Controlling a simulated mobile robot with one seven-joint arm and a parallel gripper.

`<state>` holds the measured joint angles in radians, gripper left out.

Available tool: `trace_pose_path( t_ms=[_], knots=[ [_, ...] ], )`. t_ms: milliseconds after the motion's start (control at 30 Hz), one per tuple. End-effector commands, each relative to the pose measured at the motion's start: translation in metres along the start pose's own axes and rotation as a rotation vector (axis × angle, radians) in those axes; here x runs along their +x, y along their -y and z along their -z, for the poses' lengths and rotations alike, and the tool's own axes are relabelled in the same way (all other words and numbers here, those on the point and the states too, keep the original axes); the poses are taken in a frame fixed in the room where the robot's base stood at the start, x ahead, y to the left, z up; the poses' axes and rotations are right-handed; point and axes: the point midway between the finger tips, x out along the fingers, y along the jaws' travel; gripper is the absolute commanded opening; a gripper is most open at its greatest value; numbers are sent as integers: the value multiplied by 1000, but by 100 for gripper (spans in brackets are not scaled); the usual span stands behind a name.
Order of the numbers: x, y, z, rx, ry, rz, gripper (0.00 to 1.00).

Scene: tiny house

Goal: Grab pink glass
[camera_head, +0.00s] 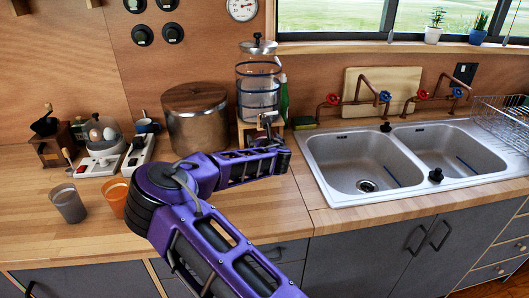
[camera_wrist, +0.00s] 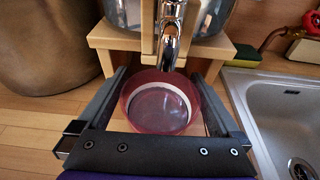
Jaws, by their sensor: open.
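The pink glass (camera_wrist: 160,105) is see-through and stands below the metal tap (camera_wrist: 171,40) of the drink dispenser. My gripper (camera_wrist: 162,88) is open, with one dark finger on each side of the glass in the wrist view. I cannot tell if either finger touches it. In the head view my purple arm reaches across the counter to the dispenser (camera_head: 258,88), and the glass cannot be made out there.
The sink (camera_head: 365,165) is to the right. A grey cup (camera_head: 68,204) and an orange cup (camera_head: 115,198) stand at the left.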

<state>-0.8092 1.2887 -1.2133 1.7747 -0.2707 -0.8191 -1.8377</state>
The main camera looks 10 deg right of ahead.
Motion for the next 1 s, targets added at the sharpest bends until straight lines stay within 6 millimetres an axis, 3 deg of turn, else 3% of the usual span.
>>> trace_pose_path(
  t_ms=[100, 633, 1000],
  knots=[
    [0, 0, 0, 0, 0, 0, 98],
    [0, 0, 0, 0, 0, -1, 3],
    [0, 0, -2, 0, 2, 0, 0]
  ],
)
